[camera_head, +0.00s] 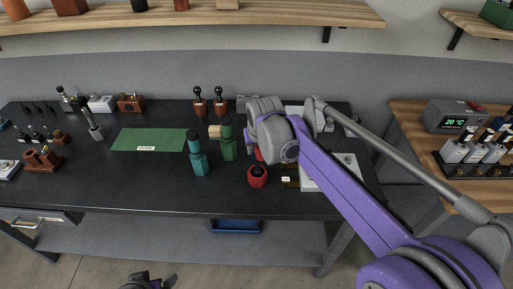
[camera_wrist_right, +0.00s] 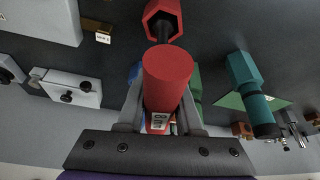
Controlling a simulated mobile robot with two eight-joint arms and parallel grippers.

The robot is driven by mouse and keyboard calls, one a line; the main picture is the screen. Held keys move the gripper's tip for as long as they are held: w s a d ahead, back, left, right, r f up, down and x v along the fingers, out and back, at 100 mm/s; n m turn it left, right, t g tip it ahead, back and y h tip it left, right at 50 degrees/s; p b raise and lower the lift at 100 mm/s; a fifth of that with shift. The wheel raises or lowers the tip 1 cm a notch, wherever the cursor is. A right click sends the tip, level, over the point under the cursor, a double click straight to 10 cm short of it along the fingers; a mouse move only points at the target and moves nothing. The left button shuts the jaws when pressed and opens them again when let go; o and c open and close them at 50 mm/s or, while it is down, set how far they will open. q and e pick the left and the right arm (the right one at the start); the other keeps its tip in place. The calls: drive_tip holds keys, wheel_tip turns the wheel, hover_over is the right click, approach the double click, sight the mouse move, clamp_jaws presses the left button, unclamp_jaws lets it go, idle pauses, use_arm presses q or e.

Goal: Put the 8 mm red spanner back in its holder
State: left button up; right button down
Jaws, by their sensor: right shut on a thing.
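The red spanner (camera_wrist_right: 167,78) has a thick cylindrical handle with a label reading 8. My right gripper (camera_wrist_right: 160,112) is shut on this handle. A red hexagonal holder (camera_head: 257,176) stands on the dark bench, and in the right wrist view its open socket (camera_wrist_right: 152,12) lies just beyond the spanner. The dark shaft points to that socket; I cannot tell whether its tip is inside. In the head view my right wrist hides most of the spanner. My left gripper (camera_head: 145,281) is at the bottom edge, low before the bench; its jaw state is unclear.
A teal spanner in its holder (camera_head: 198,162) and a green one (camera_head: 228,148) stand left of the red holder. A small labelled brown block (camera_head: 290,177) and a light plate (camera_head: 312,183) lie to its right. A green mat (camera_head: 150,138) lies farther left.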

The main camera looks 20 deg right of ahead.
drive_tip(key=shift+f, duration=0.1)
drive_tip(key=shift+f+b, duration=0.8)
drive_tip(key=shift+f, duration=0.55)
drive_tip(key=shift+c, duration=2.4)
unclamp_jaws()
drive_tip(key=v, duration=1)
drive_tip(key=shift+s+r+p, duration=0.15)
drive_tip(key=shift+r+p, duration=0.2)
drive_tip(key=shift+r, duration=0.05)
